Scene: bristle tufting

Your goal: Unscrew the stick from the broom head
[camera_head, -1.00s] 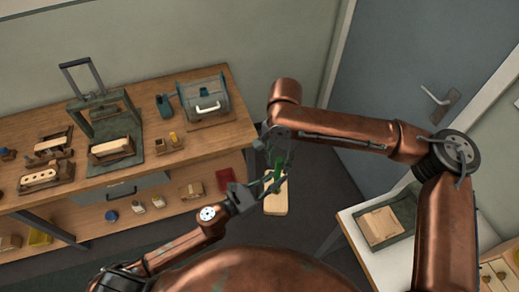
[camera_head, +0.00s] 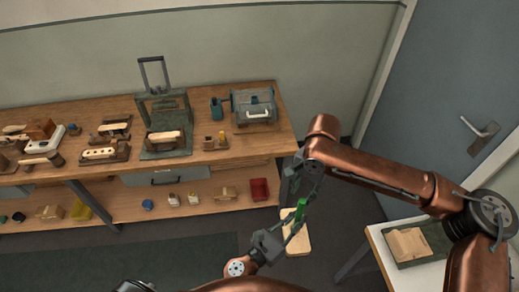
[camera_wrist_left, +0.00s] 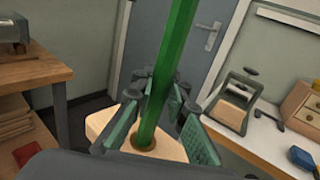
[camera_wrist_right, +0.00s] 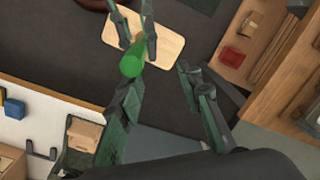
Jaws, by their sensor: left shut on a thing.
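The green stick (camera_head: 301,209) stands in the pale wooden broom head (camera_head: 297,243). In the left wrist view the stick (camera_wrist_left: 172,70) rises from a round hole in the head (camera_wrist_left: 100,122). My left gripper (camera_head: 287,230) is shut on the stick just above the head, with one finger on each side. My right gripper (camera_head: 300,187) is near the stick's upper end. In the right wrist view its fingers (camera_wrist_right: 165,100) are spread and empty, and the stick's round end (camera_wrist_right: 131,66) lies ahead of them, nearer the left finger. The thread is hidden.
A wooden workbench (camera_head: 225,165) with fixtures stands at the left. A red bin (camera_head: 259,189) sits on its lower shelf. A white table (camera_head: 385,262) with a green tray (camera_head: 431,237) holding a wooden block is at the right. Dark floor lies between them.

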